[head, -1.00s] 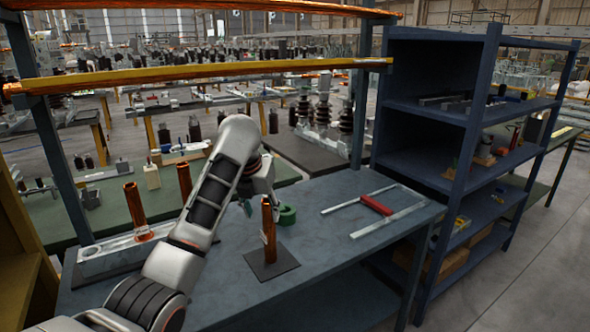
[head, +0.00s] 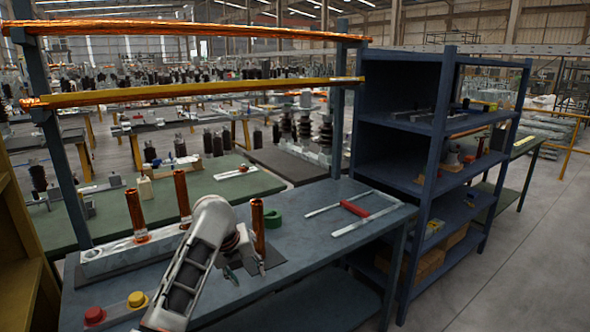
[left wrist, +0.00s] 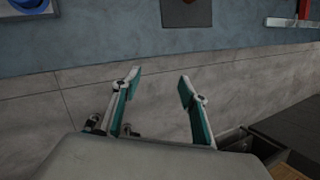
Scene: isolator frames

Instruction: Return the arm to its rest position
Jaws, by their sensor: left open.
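My left arm (head: 195,262) reaches in from the bottom left over the blue-grey bench. My left gripper (head: 246,270) points down near the bench's front edge, in front of the standing copper tube (head: 258,228). In the left wrist view its two teal-padded fingers (left wrist: 157,88) are spread with nothing between them, and the grey floor lies beyond. The tube stands on a dark square plate (head: 275,258), which shows at the top of the left wrist view (left wrist: 187,12). My right gripper is not seen.
Two copper tubes (head: 136,213) (head: 182,193) stand on a grey block. A green ring (head: 272,216), a red-handled metal frame (head: 355,208), and red (head: 94,315) and yellow (head: 138,300) knobs are on the bench (head: 320,245). A blue shelf (head: 432,150) stands right.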

